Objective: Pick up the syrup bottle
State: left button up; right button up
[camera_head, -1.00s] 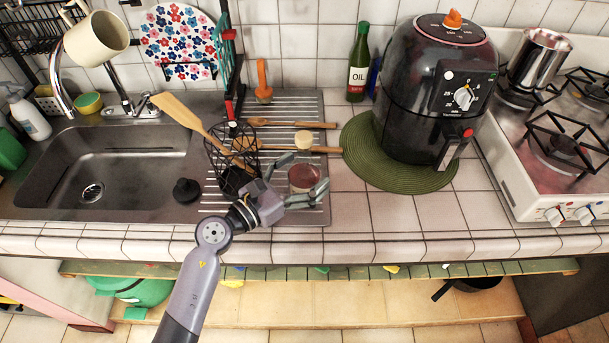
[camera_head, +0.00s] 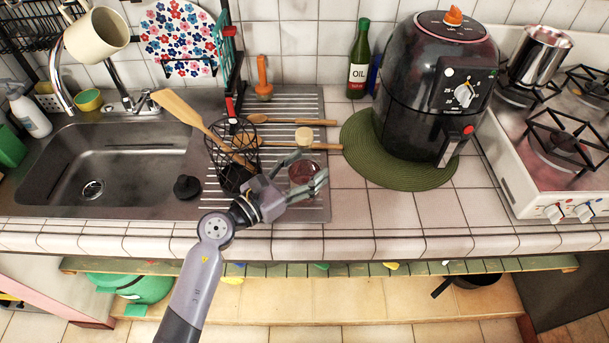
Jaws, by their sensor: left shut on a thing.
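The syrup bottle (camera_head: 303,173) is small, with dark red contents and a pale cap (camera_head: 304,136). It is upright over the ribbed metal drainboard at the front right of the sink. My left gripper (camera_head: 305,170) reaches in from the lower left and is shut on the bottle, with a finger on either side. I cannot tell whether the bottle's base touches the drainboard. My right gripper is not in view.
A black wire utensil holder (camera_head: 235,175) stands close left of my gripper, with a wooden spatula (camera_head: 178,110) leaning in it. Wooden spoons (camera_head: 295,148) lie behind the bottle. A black air fryer (camera_head: 435,95) stands on a green mat (camera_head: 362,160) at right. Tiles before the mat are clear.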

pick_arm(q)
jog(key=c, duration=0.5)
jog(key=shift+r, duration=0.1)
jog(key=shift+c, duration=0.6)
